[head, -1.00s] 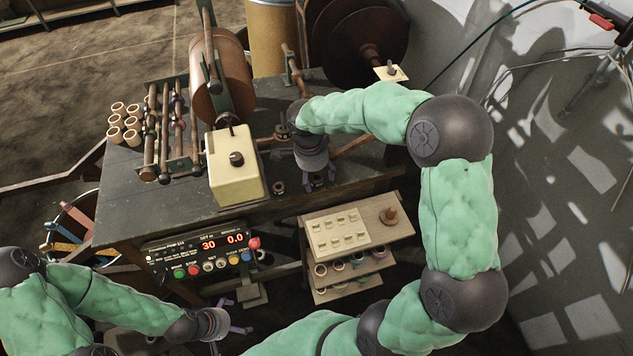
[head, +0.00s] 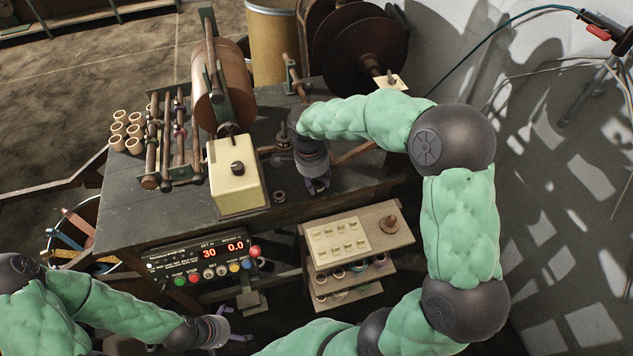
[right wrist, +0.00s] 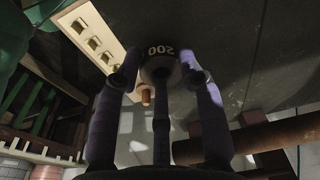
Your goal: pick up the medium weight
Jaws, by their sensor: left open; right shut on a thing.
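A dark round weight marked 200 (right wrist: 158,66) sits between the fingers of my right gripper in the right wrist view. My right gripper (head: 318,187) is shut on it, low over the front right of the workbench. In the head view the weight is mostly hidden by the gripper. A small dark weight (head: 279,197) stands on the bench to the left of the gripper, and a larger dark weight (head: 282,141) stands behind it. My left gripper (head: 232,332) is open and empty, in front of the bench at lower left.
The workbench (head: 150,210) carries a cream box (head: 237,185), a copper-coloured roll (head: 220,95) and several pale cores (head: 127,130). A control panel (head: 205,262) is at the bench front. A wooden shelf stand (head: 385,210) is to its right.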

